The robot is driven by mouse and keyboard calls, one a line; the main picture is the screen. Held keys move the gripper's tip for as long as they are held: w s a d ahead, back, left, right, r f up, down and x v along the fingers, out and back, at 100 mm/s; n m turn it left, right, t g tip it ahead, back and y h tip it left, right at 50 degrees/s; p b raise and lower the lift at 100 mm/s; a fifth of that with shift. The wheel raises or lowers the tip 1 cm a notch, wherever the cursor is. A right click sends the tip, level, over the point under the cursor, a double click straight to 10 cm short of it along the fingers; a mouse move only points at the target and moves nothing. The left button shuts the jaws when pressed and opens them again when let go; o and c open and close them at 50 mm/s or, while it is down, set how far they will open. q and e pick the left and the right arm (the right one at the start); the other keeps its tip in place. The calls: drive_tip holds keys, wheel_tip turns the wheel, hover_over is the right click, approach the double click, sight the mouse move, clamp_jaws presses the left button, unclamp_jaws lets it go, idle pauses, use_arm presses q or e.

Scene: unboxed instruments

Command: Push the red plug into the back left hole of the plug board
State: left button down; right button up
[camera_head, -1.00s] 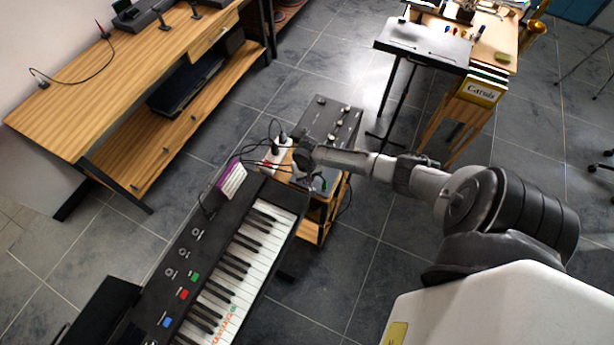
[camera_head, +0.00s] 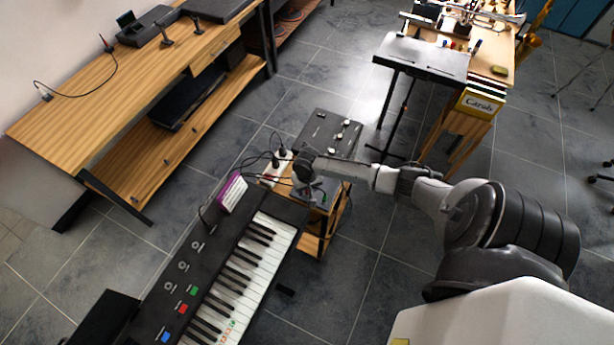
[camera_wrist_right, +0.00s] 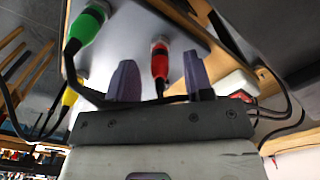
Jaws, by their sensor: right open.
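The red plug (camera_wrist_right: 160,62), on a black cable, sits at a ringed socket on the grey face of the plug board (camera_wrist_right: 128,38) in the right wrist view. I cannot tell how deep it is. My right gripper (camera_wrist_right: 161,80) is open, with one purple-grey finger on each side of the red plug, apart from it. A green plug (camera_wrist_right: 86,26) is at the board to the left, and a yellow plug (camera_wrist_right: 69,97) is lower left. In the head view my right gripper reaches down at the small wooden stand; its fingers are hidden. My left gripper is not in view.
A white power strip (camera_head: 277,168) with black plugs and cables lies left of the gripper. A black box with knobs (camera_head: 330,135) stands behind. A keyboard (camera_head: 215,275) is in front, a wooden bench (camera_head: 115,85) at the left. Loose cables run around the stand.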

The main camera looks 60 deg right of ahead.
wheel_tip(320, 180, up, 12)
drive_tip(key=p, duration=0.1)
idle(0.5)
